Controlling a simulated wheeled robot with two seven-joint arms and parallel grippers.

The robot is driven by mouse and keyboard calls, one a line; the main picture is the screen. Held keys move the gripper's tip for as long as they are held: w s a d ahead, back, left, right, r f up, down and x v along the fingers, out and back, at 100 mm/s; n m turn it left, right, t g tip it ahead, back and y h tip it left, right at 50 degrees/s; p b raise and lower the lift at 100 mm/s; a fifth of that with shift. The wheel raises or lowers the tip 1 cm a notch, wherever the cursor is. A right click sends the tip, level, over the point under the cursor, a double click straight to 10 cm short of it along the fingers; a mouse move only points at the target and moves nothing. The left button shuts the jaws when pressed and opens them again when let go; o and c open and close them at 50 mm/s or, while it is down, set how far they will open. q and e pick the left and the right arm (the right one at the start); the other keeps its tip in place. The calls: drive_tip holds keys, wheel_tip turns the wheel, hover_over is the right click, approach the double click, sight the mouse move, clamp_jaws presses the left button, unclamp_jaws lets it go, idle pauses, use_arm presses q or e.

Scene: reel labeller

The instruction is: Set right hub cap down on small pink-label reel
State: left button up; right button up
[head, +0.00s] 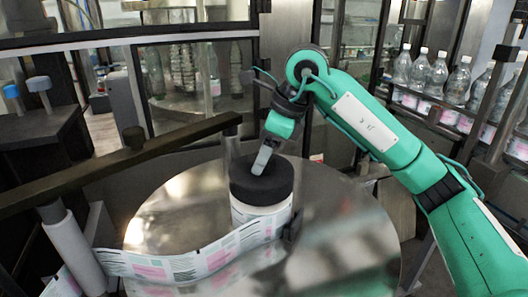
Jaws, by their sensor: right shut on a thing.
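My left gripper is not in view.
A printed label strip (190,264) with pink and green blocks runs left from the reel to a white roller (72,248). The shiny round table (335,235) is clear at right. A dark bar (120,165) crosses at left. Bottles (438,75) stand on a conveyor at back right.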

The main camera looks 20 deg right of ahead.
drive_tip(key=shift+f+b, duration=0.5)
drive_tip(key=shift+f, duration=0.2)
drive_tip(key=o, duration=1.6)
drive_tip(key=b+v, duration=0.2)
drive_tip(key=v, duration=1.2)
drive_tip(key=shift+f, duration=0.1)
